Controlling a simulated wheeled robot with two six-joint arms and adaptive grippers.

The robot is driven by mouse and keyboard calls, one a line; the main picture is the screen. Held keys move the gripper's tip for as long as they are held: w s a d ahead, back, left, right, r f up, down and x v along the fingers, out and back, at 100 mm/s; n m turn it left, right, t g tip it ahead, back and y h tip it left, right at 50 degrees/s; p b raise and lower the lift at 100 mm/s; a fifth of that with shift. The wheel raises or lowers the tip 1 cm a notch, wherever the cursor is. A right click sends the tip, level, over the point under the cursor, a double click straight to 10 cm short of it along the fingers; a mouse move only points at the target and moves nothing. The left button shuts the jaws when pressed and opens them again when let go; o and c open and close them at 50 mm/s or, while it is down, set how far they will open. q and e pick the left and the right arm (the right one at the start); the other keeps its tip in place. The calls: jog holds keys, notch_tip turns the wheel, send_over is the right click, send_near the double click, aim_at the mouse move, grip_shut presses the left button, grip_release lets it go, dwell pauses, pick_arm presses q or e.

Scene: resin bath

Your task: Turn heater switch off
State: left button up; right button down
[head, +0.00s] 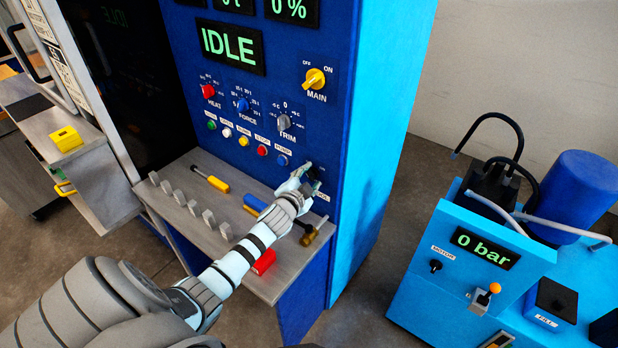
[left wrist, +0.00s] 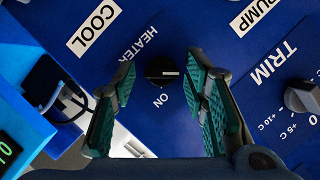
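The heater switch (left wrist: 161,72) is a small black rotary knob with a pale pointer mark on the blue panel, with the labels HEATER and ON beside it. In the left wrist view it lies between the two fingers of my left gripper (left wrist: 158,88), which are spread apart with a gap on each side of the knob. In the head view my left gripper (head: 303,184) is at the lower right of the blue panel and mostly hides the switch. My right gripper is not in view.
The blue panel also carries the TRIM knob (head: 284,122), the yellow MAIN switch (head: 314,80) and a row of coloured buttons. Below is a grey shelf (head: 182,212) with metal blocks and a yellow screwdriver (head: 212,179). A blue pump unit (head: 450,285) stands at the right.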

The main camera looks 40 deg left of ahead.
pick_arm(q)
jog(key=shift+r, duration=0.1)
jog(key=v, duration=1.2)
